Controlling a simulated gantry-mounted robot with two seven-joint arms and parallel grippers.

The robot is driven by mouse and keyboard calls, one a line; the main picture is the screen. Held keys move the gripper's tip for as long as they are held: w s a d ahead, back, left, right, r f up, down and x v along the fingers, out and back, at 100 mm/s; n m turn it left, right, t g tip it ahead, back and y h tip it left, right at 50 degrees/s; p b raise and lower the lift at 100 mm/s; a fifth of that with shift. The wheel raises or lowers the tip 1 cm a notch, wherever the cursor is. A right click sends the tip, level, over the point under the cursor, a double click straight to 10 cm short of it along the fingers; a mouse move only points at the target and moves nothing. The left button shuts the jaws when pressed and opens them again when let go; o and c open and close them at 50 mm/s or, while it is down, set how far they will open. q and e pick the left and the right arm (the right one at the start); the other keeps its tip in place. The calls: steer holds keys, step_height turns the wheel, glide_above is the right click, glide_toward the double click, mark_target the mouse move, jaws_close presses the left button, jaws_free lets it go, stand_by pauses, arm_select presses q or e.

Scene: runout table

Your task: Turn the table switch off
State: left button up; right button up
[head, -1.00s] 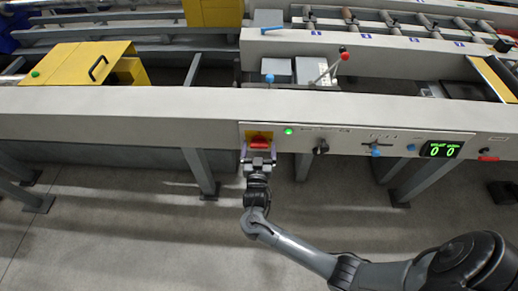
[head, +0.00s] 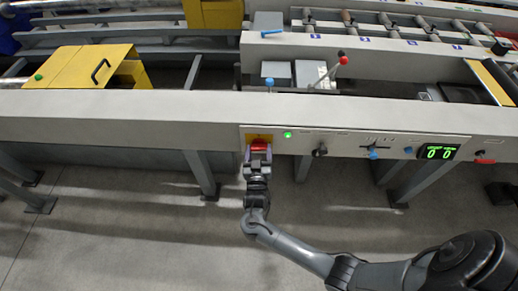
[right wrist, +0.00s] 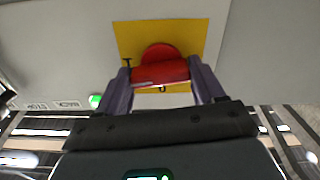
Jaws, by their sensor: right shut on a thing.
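The table switch is a red rotary handle (head: 259,144) on a yellow plate (head: 250,137), at the left end of the control panel on the table's front. In the right wrist view the red handle (right wrist: 160,70) sits between the two fingers, with the yellow plate (right wrist: 200,38) behind it. My right gripper (head: 258,153) is at the switch, its fingers shut on the handle from both sides. The handle lies across the picture in the wrist view. A green lamp (head: 287,134) beside the switch is lit. My left gripper is not in view.
To the right on the panel are a black knob (head: 320,151), a blue-tipped lever (head: 373,154) and a lit display (head: 437,152). A red-topped lever (head: 343,59) stands on the table. The floor (head: 120,230) in front is clear.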

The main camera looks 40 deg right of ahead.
steer(key=n+p, duration=0.3)
steer(key=shift+r+n+p, duration=0.3)
steer(key=n+p, duration=0.2)
steer(key=n, duration=0.1)
steer(key=shift+n+p, duration=0.3)
steer(key=shift+p, duration=0.05)
steer(key=n+p, duration=0.2)
steer(key=n, duration=0.2)
steer(key=shift+f+n, duration=0.1)
steer(key=shift+n, duration=0.2)
steer(key=n+p, duration=0.1)
steer(key=n, duration=0.2)
steer(key=shift+f+n+p, duration=0.1)
steer(key=shift+n+p, duration=0.25)
steer(key=shift+n, duration=0.35)
steer(key=o, duration=1)
steer(key=shift+o, duration=0.2)
steer(key=shift+a, duration=0.1)
